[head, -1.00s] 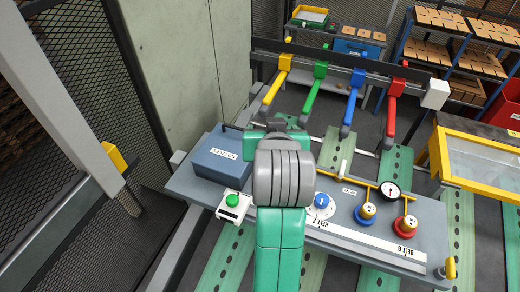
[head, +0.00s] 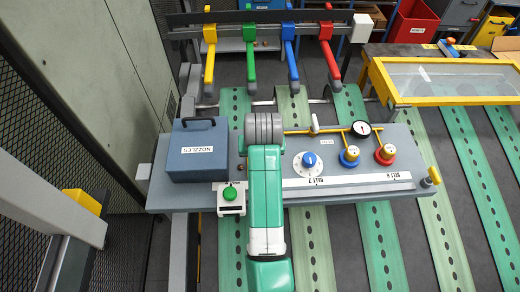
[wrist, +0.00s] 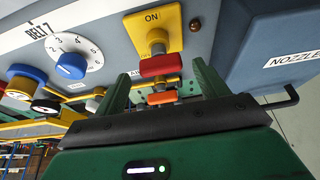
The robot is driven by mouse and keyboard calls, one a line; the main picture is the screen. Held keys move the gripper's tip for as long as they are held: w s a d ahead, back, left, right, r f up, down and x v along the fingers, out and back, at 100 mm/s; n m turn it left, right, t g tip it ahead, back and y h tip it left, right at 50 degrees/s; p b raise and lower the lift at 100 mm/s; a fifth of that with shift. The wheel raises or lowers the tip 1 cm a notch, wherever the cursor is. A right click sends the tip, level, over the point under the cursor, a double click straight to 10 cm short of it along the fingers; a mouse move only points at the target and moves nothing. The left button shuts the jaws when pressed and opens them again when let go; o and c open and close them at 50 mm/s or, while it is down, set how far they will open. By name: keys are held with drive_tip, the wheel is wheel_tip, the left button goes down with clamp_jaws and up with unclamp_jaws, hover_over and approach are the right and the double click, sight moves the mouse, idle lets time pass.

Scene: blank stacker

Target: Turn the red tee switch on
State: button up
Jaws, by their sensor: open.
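The red tee switch (wrist: 160,65) shows in the wrist view as a red crossbar on a metal stem, on a yellow plate (wrist: 152,32) marked ON. My gripper (wrist: 162,80) is open, its two green fingers pointing at the panel. The red crossbar appears between the fingers, with no clear contact on either side. A small orange block (wrist: 161,98) shows just below it, partly behind the gripper's dark edge; I cannot tell what it belongs to. In the head view my arm hides the switch and the gripper fingers.
A blue NOZZLES box (head: 197,150) with a black handle stands left of my arm. A green button (head: 230,194) is in front. Right of my arm are a blue-knobbed dial (head: 308,161), a gauge (head: 361,129), and blue (head: 349,157) and red (head: 385,155) knobs on yellow pipework.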

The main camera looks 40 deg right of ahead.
drive_tip(key=shift+w+d+f, duration=0.1)
drive_tip(key=shift+w+f, duration=0.1)
drive_tip(key=shift+f, duration=0.2)
drive_tip(key=c, duration=1)
